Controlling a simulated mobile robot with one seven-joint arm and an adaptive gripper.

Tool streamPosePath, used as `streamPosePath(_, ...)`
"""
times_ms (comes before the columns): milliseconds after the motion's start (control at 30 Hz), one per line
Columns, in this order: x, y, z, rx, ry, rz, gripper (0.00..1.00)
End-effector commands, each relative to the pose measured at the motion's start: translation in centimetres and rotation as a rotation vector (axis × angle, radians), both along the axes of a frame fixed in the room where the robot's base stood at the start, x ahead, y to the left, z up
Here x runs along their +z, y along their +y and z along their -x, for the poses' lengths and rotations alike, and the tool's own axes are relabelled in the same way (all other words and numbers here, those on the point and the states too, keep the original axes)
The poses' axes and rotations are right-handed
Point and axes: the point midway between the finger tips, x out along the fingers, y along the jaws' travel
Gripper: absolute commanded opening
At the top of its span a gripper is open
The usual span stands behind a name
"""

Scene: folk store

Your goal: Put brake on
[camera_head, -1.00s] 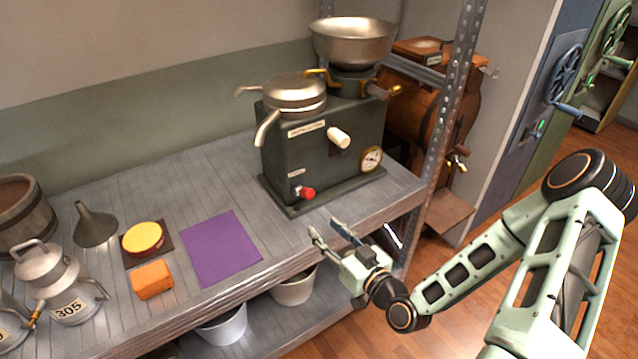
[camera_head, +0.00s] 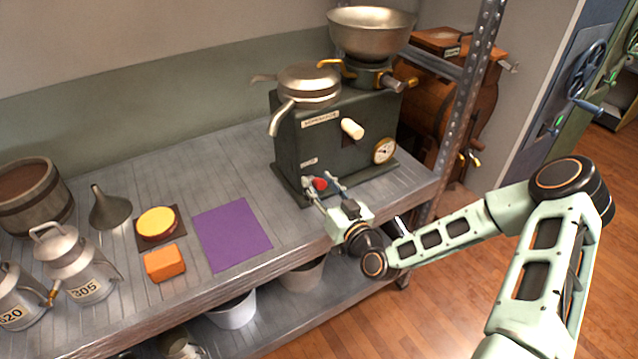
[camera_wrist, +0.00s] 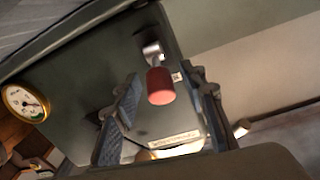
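The dark green machine (camera_head: 325,140) stands on the grey shelf with a metal bowl on top. A small red knob (camera_head: 320,184) on a short metal stem sticks out low on its front left, beside a small label. The wrist view shows the red knob (camera_wrist: 160,87) between the two finger ends. My gripper (camera_head: 317,178) is open, with one finger on each side of the knob. In the wrist view there is a visible gap between the knob and each finger of my gripper (camera_wrist: 162,76). Whether this knob is the brake is not readable.
A cream handle (camera_head: 352,128) and a round gauge (camera_head: 384,151) are on the machine's front. A metal shelf post (camera_head: 462,100) rises on the right. A purple mat (camera_head: 232,234), an orange block (camera_head: 165,263) and a milk can (camera_head: 75,262) are to the left.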

Motion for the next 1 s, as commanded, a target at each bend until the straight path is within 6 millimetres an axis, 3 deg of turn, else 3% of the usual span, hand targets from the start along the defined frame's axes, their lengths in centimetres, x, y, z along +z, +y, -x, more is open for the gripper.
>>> streamPosePath(267,-0.04,0.10,-0.12,0.000,0.001,0.000,0.39)
streamPosePath(600,-0.05,0.08,-0.09,0.000,0.001,0.001,0.01)
streamPosePath(1000,-0.43,0.08,-0.06,0.001,-0.008,-0.006,0.00)
